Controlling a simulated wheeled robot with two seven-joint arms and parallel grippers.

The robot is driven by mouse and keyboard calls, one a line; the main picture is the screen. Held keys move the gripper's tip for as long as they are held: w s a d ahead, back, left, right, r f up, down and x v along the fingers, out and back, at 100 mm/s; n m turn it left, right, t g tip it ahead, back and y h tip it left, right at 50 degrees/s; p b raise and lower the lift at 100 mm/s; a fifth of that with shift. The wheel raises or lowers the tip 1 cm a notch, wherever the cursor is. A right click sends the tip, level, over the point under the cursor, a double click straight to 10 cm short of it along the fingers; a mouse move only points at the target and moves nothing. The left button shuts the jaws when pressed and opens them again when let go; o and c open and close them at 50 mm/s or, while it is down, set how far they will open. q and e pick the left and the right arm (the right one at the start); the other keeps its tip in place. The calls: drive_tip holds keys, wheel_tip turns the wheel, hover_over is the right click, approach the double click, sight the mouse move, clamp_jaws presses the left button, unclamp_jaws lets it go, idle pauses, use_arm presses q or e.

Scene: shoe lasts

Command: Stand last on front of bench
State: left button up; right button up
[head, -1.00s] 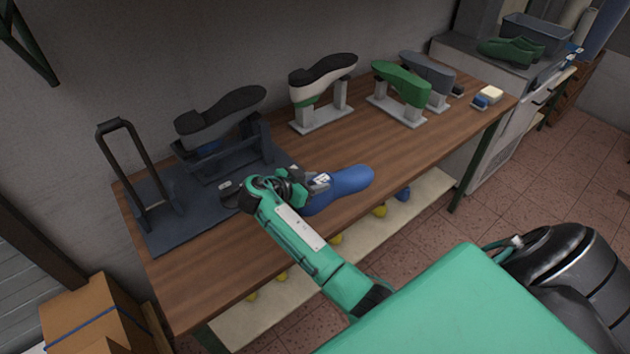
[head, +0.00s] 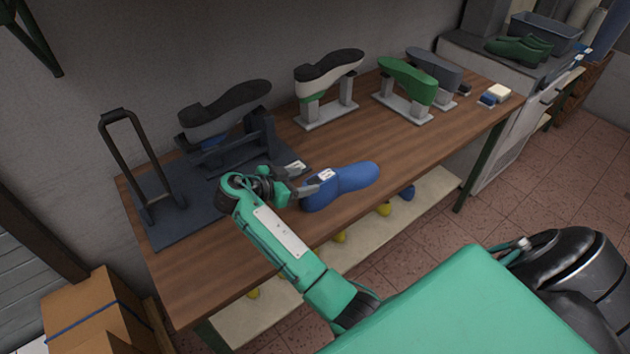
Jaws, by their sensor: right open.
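A blue shoe last (head: 345,184) stands near the front edge of the wooden bench (head: 225,255), its toe pointing right. A small white label shows on its heel end. My right gripper (head: 311,182) is at the left, heel end of the blue last, with its jaws open; from this angle I cannot tell whether a finger touches it. My left gripper is not in view.
A press with a dark sole (head: 225,112) and a black handle stand at the bench's left. Stands with a white-green last (head: 328,75), a green last (head: 407,80) and a grey last (head: 433,68) line the back. Small blocks (head: 497,93) lie at the right end.

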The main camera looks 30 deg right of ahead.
drive_tip(key=b+v, duration=0.1)
drive_tip(key=v, duration=0.4)
drive_tip(key=shift+a+r, duration=0.1)
drive_tip(key=shift+a, duration=0.1)
drive_tip(key=shift+s, duration=0.1)
